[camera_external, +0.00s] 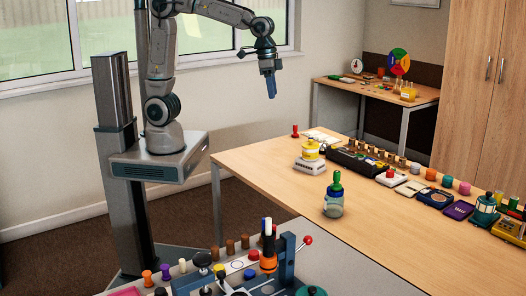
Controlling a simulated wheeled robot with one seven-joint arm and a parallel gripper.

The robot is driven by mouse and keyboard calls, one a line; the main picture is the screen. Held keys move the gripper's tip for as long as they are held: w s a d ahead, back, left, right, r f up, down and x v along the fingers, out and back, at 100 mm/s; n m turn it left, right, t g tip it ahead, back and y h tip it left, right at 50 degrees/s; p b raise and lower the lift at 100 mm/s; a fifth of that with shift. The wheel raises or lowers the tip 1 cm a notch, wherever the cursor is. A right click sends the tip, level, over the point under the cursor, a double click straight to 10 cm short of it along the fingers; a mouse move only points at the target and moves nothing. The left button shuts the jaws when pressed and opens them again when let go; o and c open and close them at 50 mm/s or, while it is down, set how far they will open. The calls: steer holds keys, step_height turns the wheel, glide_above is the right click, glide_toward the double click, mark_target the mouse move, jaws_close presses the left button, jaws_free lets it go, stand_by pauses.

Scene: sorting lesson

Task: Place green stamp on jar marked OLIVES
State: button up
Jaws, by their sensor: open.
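A green knob-topped piece (337,181), which looks like the green stamp, stands upright on top of a small clear jar (333,206). The jar stands near the left part of the wooden table. Any label on it is too small to read, so I cannot tell whether it says OLIVES. My gripper (271,92) hangs in the air with its blue fingers pointing down, above and to the left of the jar. It is open, well apart from the jar and the green piece, and nothing shows between its fingers.
A yellow item on a white base (309,158) and a red stamp-like piece (295,131) stand behind the jar. A black rack (350,160) and several devices line the table's far side. The table (400,240) is clear in front. A crowded bench with a blue press (288,262) is nearest.

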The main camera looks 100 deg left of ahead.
steer(key=s+a+f, duration=0.1)
steer(key=s+f, duration=0.1)
steer(key=s, duration=0.7)
steer(key=s+a+f+t, duration=0.1)
steer(key=s+a+f, duration=0.1)
steer(key=s, duration=0.7)
steer(key=shift+s+a+f, duration=0.2)
steer(key=shift+s+f, duration=0.15)
steer(key=shift+f, duration=0.15)
